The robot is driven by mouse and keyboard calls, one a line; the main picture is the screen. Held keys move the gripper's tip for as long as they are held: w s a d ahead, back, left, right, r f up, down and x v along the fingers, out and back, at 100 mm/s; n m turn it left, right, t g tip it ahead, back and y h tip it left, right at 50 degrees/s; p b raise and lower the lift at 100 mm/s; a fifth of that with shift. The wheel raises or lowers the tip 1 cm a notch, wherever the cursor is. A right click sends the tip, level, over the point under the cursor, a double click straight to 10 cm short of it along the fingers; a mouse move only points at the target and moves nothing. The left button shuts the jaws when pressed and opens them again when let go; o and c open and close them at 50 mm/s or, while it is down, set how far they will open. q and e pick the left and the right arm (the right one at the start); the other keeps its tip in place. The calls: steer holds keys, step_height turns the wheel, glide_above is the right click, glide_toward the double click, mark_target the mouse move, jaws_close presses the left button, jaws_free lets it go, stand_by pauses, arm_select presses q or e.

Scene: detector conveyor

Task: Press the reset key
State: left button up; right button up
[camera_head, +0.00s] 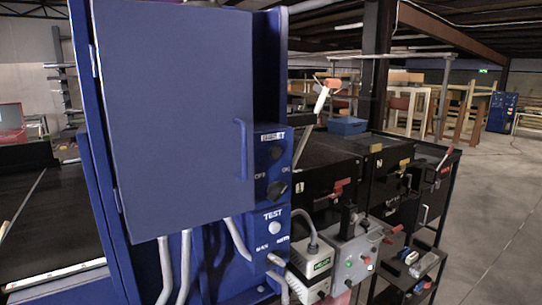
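A blue control panel (286,205) is fixed to the right of a large closed blue cabinet door (175,110). Under a small top label that I cannot read clearly is a dark round button (276,153). Below it is a black rotary knob (277,188) marked OFF and ON. Lower, under the word TEST, is a pale round button (274,227). A further marking below seems to begin with MAN. Neither of my grippers shows in the head view.
Grey conduits (185,265) hang below the door. Black machinery and a cart (410,280) fill the right. Open floor (500,220) lies beyond.

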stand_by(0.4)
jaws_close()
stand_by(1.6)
